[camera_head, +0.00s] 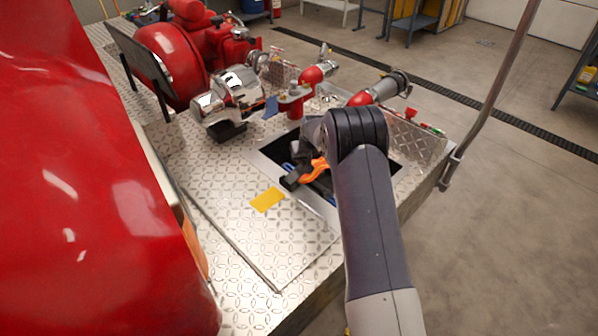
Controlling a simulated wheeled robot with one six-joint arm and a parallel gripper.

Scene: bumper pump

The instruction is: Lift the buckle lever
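My gripper (292,182) is dark and small in this view. It hangs over the dark rectangular opening (262,158) in the diamond-plate deck, at the end of my grey arm. An orange piece (315,170) shows right beside the gripper, and I cannot tell whether it is touched, held or lying below. Bits of blue show in the opening near it. I cannot pick out a buckle lever with certainty; my wrist and arm hide much of the opening. The finger gap is too small to read.
A yellow label (267,200) lies on the bare deck plate left of the opening. A large red body (85,190) fills the left. A metal pole (497,85) rises at the deck's right corner.

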